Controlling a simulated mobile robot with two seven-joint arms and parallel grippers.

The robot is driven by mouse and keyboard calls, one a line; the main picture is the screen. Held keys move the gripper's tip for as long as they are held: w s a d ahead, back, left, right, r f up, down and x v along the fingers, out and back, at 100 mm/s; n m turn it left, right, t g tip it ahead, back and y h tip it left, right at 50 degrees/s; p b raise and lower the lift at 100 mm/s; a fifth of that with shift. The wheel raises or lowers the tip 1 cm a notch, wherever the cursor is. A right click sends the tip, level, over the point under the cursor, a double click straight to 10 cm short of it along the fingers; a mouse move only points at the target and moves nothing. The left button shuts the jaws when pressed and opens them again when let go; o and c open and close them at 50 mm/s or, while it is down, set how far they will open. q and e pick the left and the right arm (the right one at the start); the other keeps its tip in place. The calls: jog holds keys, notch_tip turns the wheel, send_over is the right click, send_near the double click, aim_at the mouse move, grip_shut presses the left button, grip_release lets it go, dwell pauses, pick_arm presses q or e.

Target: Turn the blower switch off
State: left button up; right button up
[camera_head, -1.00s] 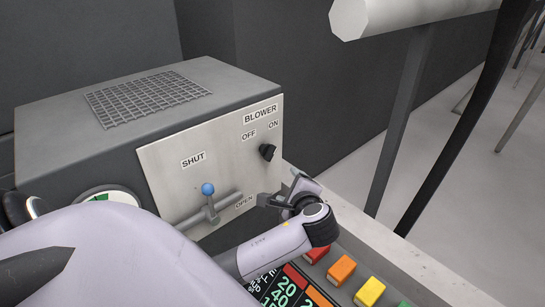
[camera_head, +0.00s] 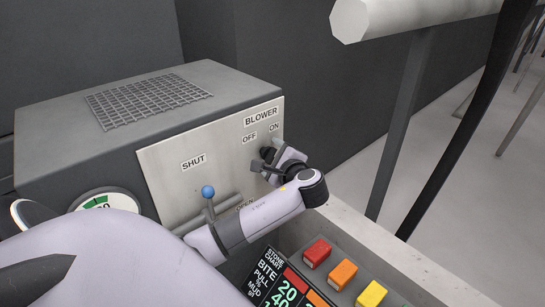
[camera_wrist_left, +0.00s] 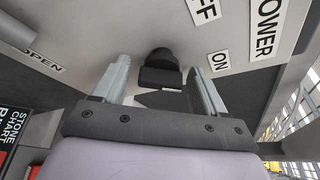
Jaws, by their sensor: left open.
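The black blower switch knob (camera_head: 267,153) is on the pale front panel (camera_head: 165,165) of a grey box, below the OFF and ON labels. My left gripper (camera_head: 265,165) is at the knob in the head view, partly covering it. In the left wrist view the knob (camera_wrist_left: 160,62) appears between the two open fingers of my left gripper (camera_wrist_left: 158,72), near their tips. The ON label (camera_wrist_left: 218,61) is beside the right finger there. I cannot tell whether a finger touches the knob. My right gripper is not in view.
A lever with a blue ball (camera_head: 208,191) stands on the panel left of my left gripper, between the SHUT and OPEN labels. Red, orange and yellow buttons (camera_head: 343,274) and a stone chart (camera_head: 275,280) are below my arm. A round gauge (camera_head: 104,200) is at the left.

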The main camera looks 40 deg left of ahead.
pick_arm(q)
jog(key=shift+c, duration=0.3)
jog(key=c, duration=1)
